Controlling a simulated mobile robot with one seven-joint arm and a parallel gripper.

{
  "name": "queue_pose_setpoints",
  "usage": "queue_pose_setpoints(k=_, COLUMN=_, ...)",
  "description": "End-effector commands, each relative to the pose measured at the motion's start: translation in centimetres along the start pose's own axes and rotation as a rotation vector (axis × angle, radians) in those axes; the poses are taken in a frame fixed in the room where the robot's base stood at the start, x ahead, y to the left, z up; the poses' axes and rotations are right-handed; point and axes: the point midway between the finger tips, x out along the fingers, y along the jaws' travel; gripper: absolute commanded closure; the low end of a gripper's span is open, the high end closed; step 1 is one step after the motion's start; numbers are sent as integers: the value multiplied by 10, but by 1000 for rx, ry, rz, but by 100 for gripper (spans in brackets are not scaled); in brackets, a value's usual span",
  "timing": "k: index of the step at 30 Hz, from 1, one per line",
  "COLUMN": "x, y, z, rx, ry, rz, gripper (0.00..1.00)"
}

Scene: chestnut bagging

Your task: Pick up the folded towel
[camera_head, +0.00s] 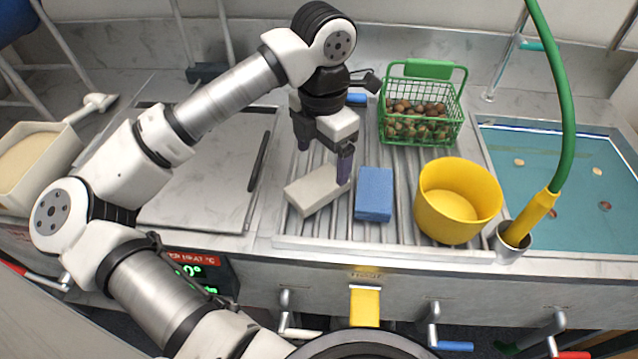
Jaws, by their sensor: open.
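A light grey, flat oblong that looks like the folded towel (312,194) lies at an angle on the ribbed metal drainboard (400,235). My gripper (325,163) points down over it, fingers apart and with nothing between them. The right finger is in front of the towel's right end in the picture; the left finger is above its far edge. I cannot tell whether either finger touches it. A blue block, perhaps a sponge or another folded cloth (374,194), lies just to the right.
A yellow bowl (456,228) stands right of the blue block. A green wire basket of chestnuts (420,135) stands behind. A green hose with a yellow nozzle (531,216) rises beside a water-filled basin (560,180). A flat slab (200,190) lies left.

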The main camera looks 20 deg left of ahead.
Motion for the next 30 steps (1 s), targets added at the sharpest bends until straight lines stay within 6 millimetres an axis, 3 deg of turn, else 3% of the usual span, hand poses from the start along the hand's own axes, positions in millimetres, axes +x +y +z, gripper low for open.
queue_pose_setpoints(k=7, x=17, y=0, z=0, rx=2, ry=0, rz=-3, gripper=15)
queue_pose_setpoints(k=16, x=57, y=0, z=2, rx=2, ry=-1, rz=-4, gripper=15)
queue_pose_setpoints(k=24, x=62, y=1, z=2, rx=2, ry=-2, rz=0, gripper=15)
queue_pose_setpoints(k=30, x=61, y=1, z=2, rx=2, ry=-2, rz=0, gripper=38)
